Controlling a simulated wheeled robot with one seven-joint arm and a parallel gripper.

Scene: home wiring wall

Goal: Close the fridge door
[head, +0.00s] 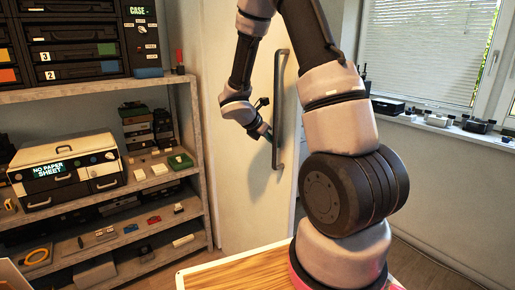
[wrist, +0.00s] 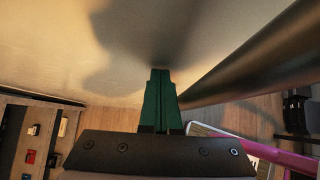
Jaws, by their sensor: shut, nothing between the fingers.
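The fridge door (head: 239,165) is a tall pale panel behind my arm in the head view. It carries a long dark vertical handle (head: 279,110) near its right edge. Whether the door stands ajar is hard to tell. My gripper (head: 269,134) is beside the handle, on its left, in front of the door. In the wrist view, the green fingers of my gripper (wrist: 160,75) are together with nothing between them, pointing at the door surface (wrist: 130,35). The handle (wrist: 245,60) runs diagonally to their right. Contact with the door or handle cannot be told.
A shelf unit (head: 112,88) with drawers and small items stands left of the door. A window (head: 425,50) and a sill (head: 440,128) with small objects are at right. Wooden floor (head: 425,265) shows at the lower right.

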